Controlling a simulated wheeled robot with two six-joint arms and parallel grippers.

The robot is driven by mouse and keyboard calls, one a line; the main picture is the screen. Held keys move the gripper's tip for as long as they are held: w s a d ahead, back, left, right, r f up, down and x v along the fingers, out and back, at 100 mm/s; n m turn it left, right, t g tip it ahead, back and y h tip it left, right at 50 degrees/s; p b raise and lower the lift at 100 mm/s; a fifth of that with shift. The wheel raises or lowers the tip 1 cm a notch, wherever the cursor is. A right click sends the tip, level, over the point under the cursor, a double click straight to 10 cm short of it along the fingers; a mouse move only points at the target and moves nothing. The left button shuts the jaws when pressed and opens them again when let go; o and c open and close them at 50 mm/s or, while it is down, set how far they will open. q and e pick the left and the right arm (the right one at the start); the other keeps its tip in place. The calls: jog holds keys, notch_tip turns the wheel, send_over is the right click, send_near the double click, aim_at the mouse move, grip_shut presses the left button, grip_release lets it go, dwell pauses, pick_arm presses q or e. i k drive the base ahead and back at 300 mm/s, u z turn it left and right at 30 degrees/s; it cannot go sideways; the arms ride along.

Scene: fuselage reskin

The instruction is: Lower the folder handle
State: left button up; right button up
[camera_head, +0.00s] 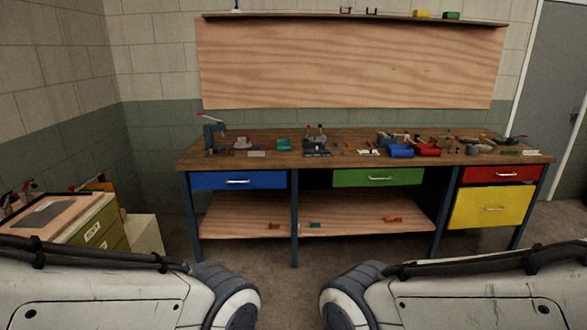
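A blue bench tool (211,136) stands at the left end of the workbench, with a raised arm (207,116) slanting up to the left and a red tip. A dark grey device (316,145) with upright levers stands near the middle of the bench. Both are too small to tell which one is the folder. My two arms come in at the bottom left and bottom right, well short of the bench. Neither gripper shows in the view.
The wooden workbench (345,153) carries several tools and blue and red rolls (399,151). Below are blue (215,182), green (350,178), red (480,175) and yellow drawers (470,210). A cabinet (110,222) stands at left. Floor before the bench is clear.

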aim_at(320, 126)
jog(key=i, duration=4.15)
